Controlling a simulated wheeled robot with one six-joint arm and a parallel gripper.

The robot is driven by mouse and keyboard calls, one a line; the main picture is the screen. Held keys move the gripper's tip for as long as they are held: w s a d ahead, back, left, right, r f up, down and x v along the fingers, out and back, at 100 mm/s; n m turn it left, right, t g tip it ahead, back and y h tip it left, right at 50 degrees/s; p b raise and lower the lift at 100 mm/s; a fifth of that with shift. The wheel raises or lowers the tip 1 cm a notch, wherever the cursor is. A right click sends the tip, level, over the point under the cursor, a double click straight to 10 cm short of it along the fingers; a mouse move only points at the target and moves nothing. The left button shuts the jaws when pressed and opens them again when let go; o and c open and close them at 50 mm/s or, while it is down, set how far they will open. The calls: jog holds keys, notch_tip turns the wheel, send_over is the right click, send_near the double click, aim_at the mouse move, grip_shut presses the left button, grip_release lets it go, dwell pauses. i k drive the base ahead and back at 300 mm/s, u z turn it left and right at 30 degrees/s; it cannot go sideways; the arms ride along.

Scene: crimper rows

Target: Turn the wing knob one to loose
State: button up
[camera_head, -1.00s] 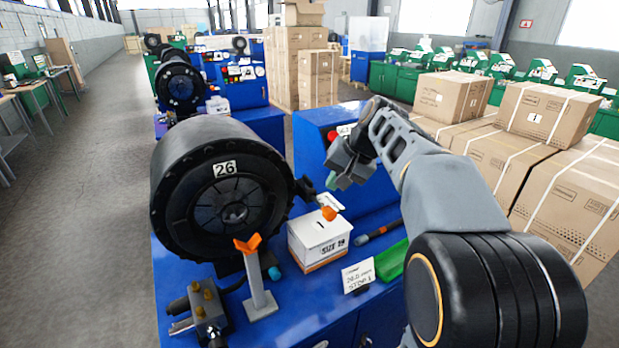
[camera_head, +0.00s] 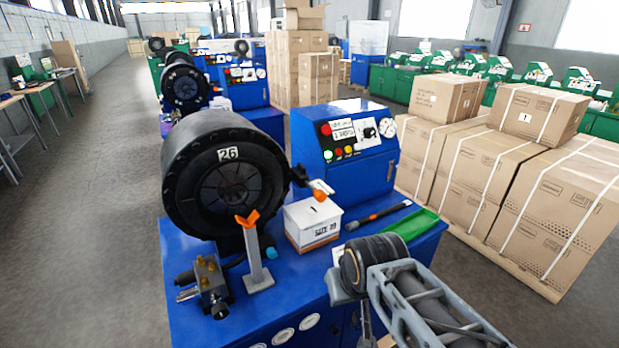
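The blue control box (camera_head: 345,165) stands at the back of the crimper bench. Its sloped face carries a white plate with a small dark knob (camera_head: 369,132), the likeliest wing knob; its setting and lettering are too small to read. A round white gauge (camera_head: 387,128) sits to its right. My gripper (camera_head: 352,305) is low in front of the bench's right part, well apart from the control box. My wrist and forearm hide most of it, so its fingers cannot be made out.
The black crimper head (camera_head: 228,155) marked 26 fills the bench's left. An orange-topped post (camera_head: 254,260), a valve block (camera_head: 210,285), a white size box (camera_head: 313,222) and a green tray (camera_head: 412,224) sit on the bench. Strapped cartons (camera_head: 555,215) stand right.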

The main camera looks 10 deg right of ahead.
aim_at(303, 169)
jog(key=k, duration=0.65)
jog(key=z, duration=1.3)
jog(key=i, duration=1.05)
jog(key=u, duration=1.8)
jog(key=i, duration=0.5)
jog(key=u, duration=0.05)
